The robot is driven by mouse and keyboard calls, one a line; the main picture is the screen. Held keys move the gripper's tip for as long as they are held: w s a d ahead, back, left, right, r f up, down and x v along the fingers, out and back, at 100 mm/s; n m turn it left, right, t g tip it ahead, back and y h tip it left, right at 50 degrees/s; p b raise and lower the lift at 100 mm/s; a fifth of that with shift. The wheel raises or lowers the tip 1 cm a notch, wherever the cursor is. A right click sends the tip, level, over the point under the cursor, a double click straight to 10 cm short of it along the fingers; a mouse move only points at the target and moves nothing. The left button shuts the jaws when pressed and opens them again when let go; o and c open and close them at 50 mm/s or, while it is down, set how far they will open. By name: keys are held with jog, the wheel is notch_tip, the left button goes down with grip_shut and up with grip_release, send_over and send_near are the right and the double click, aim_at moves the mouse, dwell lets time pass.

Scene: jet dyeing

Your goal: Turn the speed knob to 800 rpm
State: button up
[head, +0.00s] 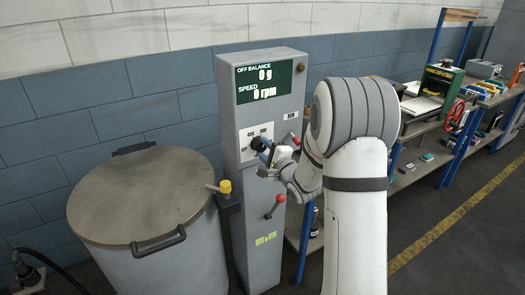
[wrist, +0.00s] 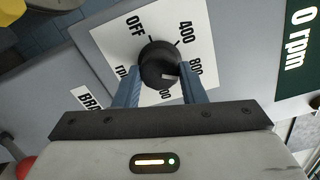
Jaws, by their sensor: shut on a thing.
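The black speed knob (wrist: 158,58) sits on a white dial plate (wrist: 120,35) marked OFF, 400, 800 and other partly hidden labels. A pale mark shows on the knob's face, low and right of its middle in the wrist view; I cannot tell exactly which label it points to. My gripper (wrist: 163,80) has its two blue fingers on either side of the knob, shut on it. In the head view the knob (head: 257,144) is at the tip of my gripper (head: 266,152). The green display (head: 264,78) reads 0 g off balance and 0 rpm speed.
Workbenches with tools stand to the right; floor is clear at lower right.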

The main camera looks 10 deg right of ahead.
jog(key=shift+s+f, duration=0.1)
jog(key=shift+f, duration=0.2)
jog(key=o, duration=1)
jog(key=shift+r, duration=0.15)
jog(key=shift+c, duration=0.2)
jog(key=shift+o, duration=0.2)
jog(key=shift+r, duration=0.1)
jog(key=b+v, duration=0.1)
jog(key=v, duration=0.6)
jog(key=shift+s, duration=0.35)
jog(key=shift+d, duration=0.1)
